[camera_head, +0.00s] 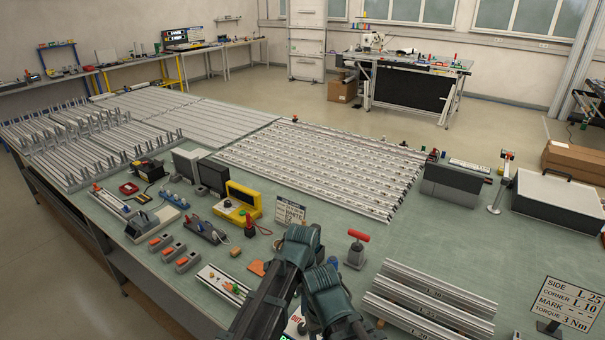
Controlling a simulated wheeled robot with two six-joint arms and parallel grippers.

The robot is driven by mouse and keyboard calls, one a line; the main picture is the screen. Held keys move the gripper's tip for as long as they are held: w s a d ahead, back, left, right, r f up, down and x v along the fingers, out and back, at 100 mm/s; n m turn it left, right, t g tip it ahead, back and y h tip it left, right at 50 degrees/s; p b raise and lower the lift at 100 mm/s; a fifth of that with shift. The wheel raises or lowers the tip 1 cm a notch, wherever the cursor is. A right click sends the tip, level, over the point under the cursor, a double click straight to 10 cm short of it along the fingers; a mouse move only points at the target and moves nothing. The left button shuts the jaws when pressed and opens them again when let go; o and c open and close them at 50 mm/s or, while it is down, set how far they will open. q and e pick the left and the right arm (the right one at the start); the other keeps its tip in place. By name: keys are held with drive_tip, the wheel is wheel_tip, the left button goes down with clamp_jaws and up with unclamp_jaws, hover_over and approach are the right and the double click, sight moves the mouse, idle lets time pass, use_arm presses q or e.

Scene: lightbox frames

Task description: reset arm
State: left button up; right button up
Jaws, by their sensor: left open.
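My left arm comes in from the bottom edge, rises to a bend in the lower middle of the head view and folds back down. My left gripper (352,326) is at the low end of this folded arm, by the bottom edge. It is open, with nothing seen between its jaws; its fingertips are hard to make out. It appears above the green bench top (400,255), left of the stacked aluminium profiles (428,303). My right gripper is not in view.
A red-handled tool (356,248) stands just right of my arm. A yellow device (238,203), a small rail (223,284) and orange-topped blocks (187,262) lie left. Long frame profiles (320,165) cover the bench's back. A sign (568,303) stands right. Bare bench shows at mid-right.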

use_arm(q)
drive_tip(key=s+a+n, duration=0.4)
drive_tip(key=a+n, duration=0.4)
drive_tip(key=s+a+n, duration=0.3)
drive_tip(key=a+n, duration=0.4)
drive_tip(key=a, duration=0.2)
drive_tip(key=s+d+f+m+b, duration=0.1)
drive_tip(key=s+d+f+b, duration=0.2)
drive_tip(key=d+f+b, duration=0.1)
drive_tip(key=s+d+f+m+y+b, duration=0.1)
drive_tip(key=s+d+f+m+b, duration=0.1)
drive_tip(key=d, duration=0.5)
wheel_tip(320, 180, down, 2)
drive_tip(key=shift+s+f+b, duration=0.1)
drive_tip(key=shift+s+b, duration=0.4)
drive_tip(key=shift+b, duration=0.6)
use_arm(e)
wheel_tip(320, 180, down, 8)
use_arm(q)
drive_tip(key=shift+d, duration=0.1)
drive_tip(key=shift+c, duration=0.2)
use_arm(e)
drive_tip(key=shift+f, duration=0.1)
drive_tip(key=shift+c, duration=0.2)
